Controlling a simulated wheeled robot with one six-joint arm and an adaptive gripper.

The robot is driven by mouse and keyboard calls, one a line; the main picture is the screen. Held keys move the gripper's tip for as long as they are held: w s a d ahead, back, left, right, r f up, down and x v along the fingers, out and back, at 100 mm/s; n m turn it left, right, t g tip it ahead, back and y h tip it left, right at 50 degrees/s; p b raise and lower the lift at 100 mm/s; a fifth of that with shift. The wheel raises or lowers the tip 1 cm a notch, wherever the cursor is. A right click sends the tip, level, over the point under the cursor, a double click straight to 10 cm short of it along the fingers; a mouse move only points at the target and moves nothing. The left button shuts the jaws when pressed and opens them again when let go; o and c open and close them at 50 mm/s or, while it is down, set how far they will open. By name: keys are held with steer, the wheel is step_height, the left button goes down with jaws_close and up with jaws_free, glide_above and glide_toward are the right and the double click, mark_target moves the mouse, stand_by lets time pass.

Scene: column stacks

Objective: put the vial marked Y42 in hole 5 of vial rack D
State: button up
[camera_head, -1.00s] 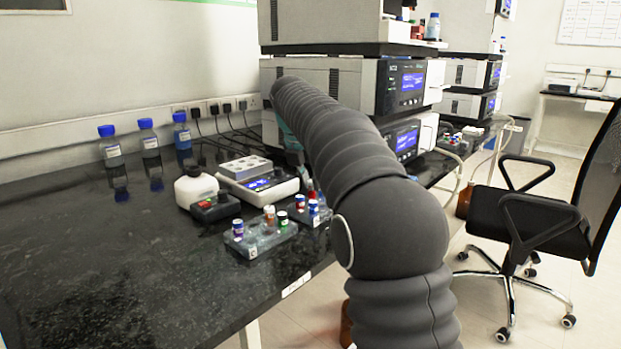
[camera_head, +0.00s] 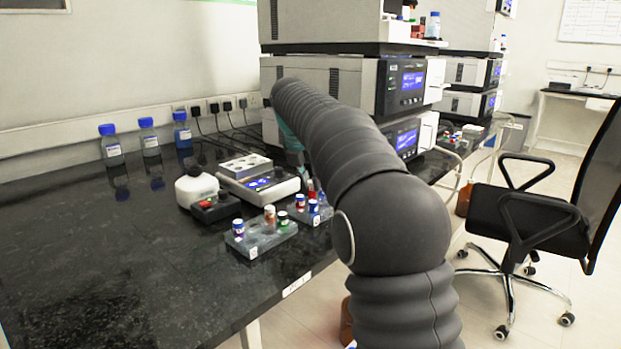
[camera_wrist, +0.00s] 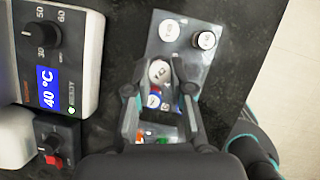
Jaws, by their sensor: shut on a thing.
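My gripper (camera_wrist: 160,80) is shut on a vial with a white, marked cap (camera_wrist: 158,72); the mark is too blurred to read surely. In the head view a red vial (camera_head: 311,189) shows at the gripper's end, largely behind my arm. Beneath is a grey rack (camera_head: 303,216), also in the wrist view (camera_wrist: 187,62), holding a white-capped vial (camera_wrist: 169,31) and a dark-ringed vial (camera_wrist: 205,40). A nearer grey rack (camera_head: 277,241) holds a blue-and-white vial (camera_head: 238,228), a brown one (camera_head: 269,214) and a green-topped one (camera_head: 283,219). Rack letters and hole numbers are unreadable.
A heating device with a block (camera_head: 262,182), reading 40 °C in the wrist view (camera_wrist: 47,88), stands left of the racks. Blue-capped bottles (camera_head: 149,138) line the back. The left counter is clear.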

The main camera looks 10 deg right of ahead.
steer(key=shift+f, duration=0.95)
stand_by(1.3)
steer(key=o, duration=1.2)
steer(key=shift+r, duration=2.95)
